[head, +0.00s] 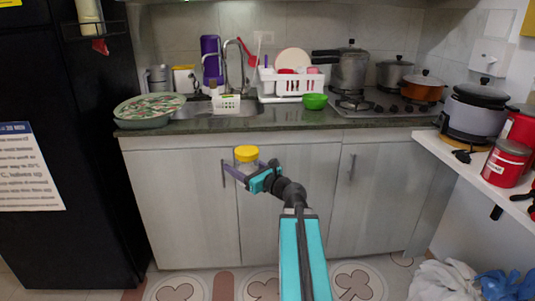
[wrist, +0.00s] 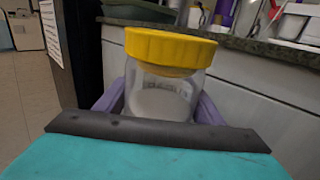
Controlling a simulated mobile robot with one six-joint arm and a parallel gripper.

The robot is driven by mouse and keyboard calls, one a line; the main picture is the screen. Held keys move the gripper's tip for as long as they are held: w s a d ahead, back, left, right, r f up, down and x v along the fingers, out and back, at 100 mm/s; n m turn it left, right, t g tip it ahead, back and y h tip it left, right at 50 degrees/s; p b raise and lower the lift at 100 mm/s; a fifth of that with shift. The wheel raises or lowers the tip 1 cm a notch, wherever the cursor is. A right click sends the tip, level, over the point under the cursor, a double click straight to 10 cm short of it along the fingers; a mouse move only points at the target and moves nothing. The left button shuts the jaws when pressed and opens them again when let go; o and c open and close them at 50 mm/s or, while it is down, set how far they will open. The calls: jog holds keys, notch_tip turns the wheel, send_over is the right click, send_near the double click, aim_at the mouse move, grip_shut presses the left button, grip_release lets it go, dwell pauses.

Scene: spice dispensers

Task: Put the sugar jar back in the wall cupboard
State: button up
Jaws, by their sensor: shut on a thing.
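The sugar jar (head: 246,155) is a clear jar with a yellow lid. In the head view it is held in front of the lower cabinet doors, below the counter edge. In the wrist view the jar (wrist: 163,88) stands about upright, with white contents in its lower part. My gripper (head: 240,170) is shut on the jar, with a purple finger on each side of it. The jar's lowest part is hidden behind the gripper's dark edge in the wrist view. A wall cupboard is not clearly in view.
The counter (head: 270,121) carries a patterned tray (head: 150,106), a white dish rack (head: 290,83), a green bowl (head: 314,101) and pots by the stove. A black fridge (head: 60,150) stands at the left. A white shelf (head: 470,170) with red tins juts out at the right.

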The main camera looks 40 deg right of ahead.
jog(key=w+a+f+n+g+y, duration=0.15)
jog(key=a+y, duration=0.25)
jog(key=a, duration=0.4)
jog(key=w+a+f+n+g+y, duration=0.1)
jog(key=w+a+f+n+y, duration=0.15)
jog(key=a, duration=0.55)
jog(key=s+a+n+g+y, duration=0.2)
jog(key=a+n+y, duration=0.1)
jog(key=a, duration=0.3)
jog(key=s+a+f+n+g+y, duration=0.1)
jog(key=s+a+n+g+y, duration=0.2)
jog(key=a, duration=0.3)
jog(key=shift+a+y, duration=0.25)
jog(key=shift+y, duration=0.3)
jog(key=shift+s+f, duration=0.1)
jog(key=shift+s, duration=0.1)
